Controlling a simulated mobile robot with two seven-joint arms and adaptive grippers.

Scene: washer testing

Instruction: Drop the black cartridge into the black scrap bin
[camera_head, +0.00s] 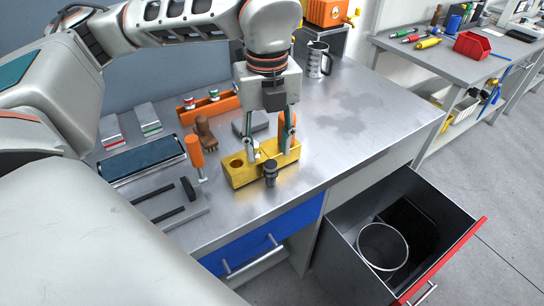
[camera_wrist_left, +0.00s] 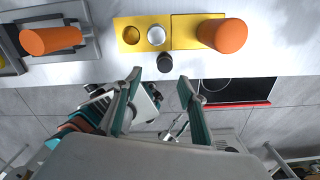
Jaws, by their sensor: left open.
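The black cartridge (camera_head: 270,174), a small dark cylinder, stands upright on the metal bench just in front of the yellow block (camera_head: 240,174). My left gripper (camera_head: 268,154) points down above the block and cartridge, open and empty. In the left wrist view the cartridge (camera_wrist_left: 165,62) appears just beyond and between the open fingertips (camera_wrist_left: 159,76). A black bin (camera_head: 408,226) stands in the open grey drawer, partly hidden by a round, light-rimmed bin (camera_head: 383,246). My right gripper is not in view.
The drawer (camera_head: 335,238) with a red front edge (camera_head: 445,262) sticks out at lower right. An orange-handled tool (camera_head: 195,152), a wooden brush (camera_head: 205,134) and a steel mug (camera_head: 317,60) stand on the bench. The bench right of the block is clear.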

